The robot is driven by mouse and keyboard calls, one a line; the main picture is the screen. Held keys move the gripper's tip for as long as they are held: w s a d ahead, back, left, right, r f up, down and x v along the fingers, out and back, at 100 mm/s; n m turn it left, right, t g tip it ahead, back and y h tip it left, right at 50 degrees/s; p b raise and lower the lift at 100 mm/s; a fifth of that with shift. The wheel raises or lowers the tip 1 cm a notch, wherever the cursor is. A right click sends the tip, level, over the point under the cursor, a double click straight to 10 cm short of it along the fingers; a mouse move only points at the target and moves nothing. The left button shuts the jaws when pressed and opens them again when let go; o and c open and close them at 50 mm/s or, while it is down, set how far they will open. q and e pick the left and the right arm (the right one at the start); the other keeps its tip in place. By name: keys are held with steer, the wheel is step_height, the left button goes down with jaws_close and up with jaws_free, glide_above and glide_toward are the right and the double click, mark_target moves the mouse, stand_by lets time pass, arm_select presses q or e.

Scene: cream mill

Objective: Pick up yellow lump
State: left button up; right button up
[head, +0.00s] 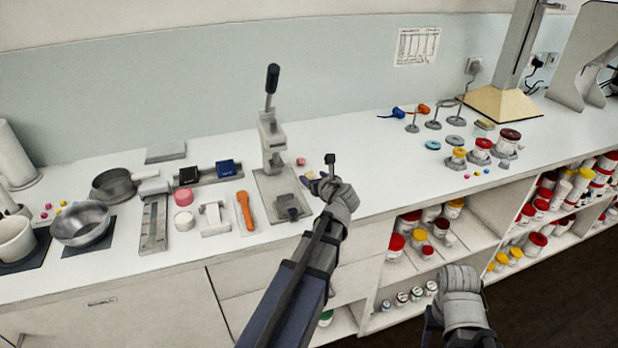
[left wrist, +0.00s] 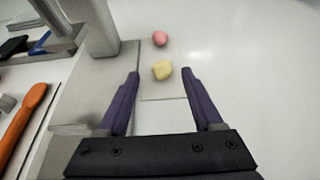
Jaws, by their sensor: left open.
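The yellow lump (left wrist: 162,70) lies on a pale square sheet in the left wrist view, between the tips of my left gripper's fingers. In the head view the yellow lump (head: 310,175) is a small spot beside the gripper, partly hidden by it. A pink lump (left wrist: 160,38) lies just beyond it, and also shows in the head view (head: 300,161). My left gripper (left wrist: 160,75) is open, with one purple finger on each side and nothing held. In the head view my left gripper (head: 316,183) is low over the counter.
A lever press (head: 270,143) on a grey base stands just left of the gripper. Stands with coloured jars are to the right. The counter right of the lumps is clear.

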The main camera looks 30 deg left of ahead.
mark_target(311, 173)
arm_select(q)
steer(key=shift+b+x, duration=1)
steer(key=shift+x, duration=1.55)
steer(key=shift+d, duration=0.1)
jaws_close()
